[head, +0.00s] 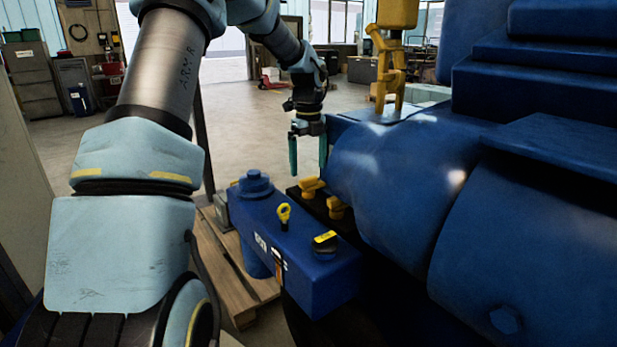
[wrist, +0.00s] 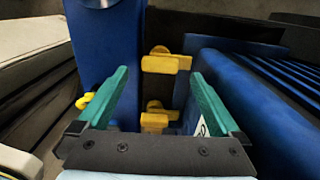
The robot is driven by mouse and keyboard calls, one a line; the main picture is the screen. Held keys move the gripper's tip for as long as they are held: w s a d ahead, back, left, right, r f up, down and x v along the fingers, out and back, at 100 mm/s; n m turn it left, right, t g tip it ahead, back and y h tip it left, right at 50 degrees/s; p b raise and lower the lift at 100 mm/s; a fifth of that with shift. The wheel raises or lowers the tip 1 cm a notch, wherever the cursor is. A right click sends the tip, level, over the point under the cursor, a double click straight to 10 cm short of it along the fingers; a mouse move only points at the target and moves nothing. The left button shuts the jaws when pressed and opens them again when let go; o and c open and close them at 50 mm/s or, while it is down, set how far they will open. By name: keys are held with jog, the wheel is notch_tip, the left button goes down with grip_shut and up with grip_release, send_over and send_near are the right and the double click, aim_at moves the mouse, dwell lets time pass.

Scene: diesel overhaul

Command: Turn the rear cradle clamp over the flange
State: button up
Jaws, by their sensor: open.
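Two yellow clamps sit on a dark strip between a long blue housing and the big blue engine body. In the head view, one clamp (head: 311,186) is farther off and the other (head: 337,208) is nearer. The wrist view shows one clamp (wrist: 164,64) beyond the fingertips and one (wrist: 156,119) lower, between the fingers. I cannot tell which is the rear one or which edge is the flange. My gripper (head: 308,166) is open, its green fingers pointing down above the farther clamp, apart from it. Nothing is between the fingertips.
The blue housing (head: 305,262) carries a yellow ring handle (head: 284,213) and a black-and-yellow cap (head: 325,242). The blue engine (head: 395,185) bulges close on the right. A wooden pallet (head: 232,281) lies below left. Open floor lies beyond.

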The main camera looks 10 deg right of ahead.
aim_at(308, 178)
notch_tip(308, 178, up, 7)
jog(key=b, duration=0.1)
jog(key=shift+f, duration=0.1)
dwell(0.3)
jog(key=s+a+f+n, duration=0.5)
jog(key=s+a+n, duration=0.5)
jog(key=n, duration=0.5)
jog(key=s+a+f+n+t, duration=0.1)
jog(key=s+a+f+n, duration=0.4)
jog(key=s+a+n, duration=0.5)
jog(key=s+n, duration=0.2)
jog(key=n, duration=0.2)
jog(key=shift+s+a+f+n+t, duration=0.3)
jog(key=shift+s+a+f+n, duration=0.05)
jog(key=shift+a+n, duration=0.05)
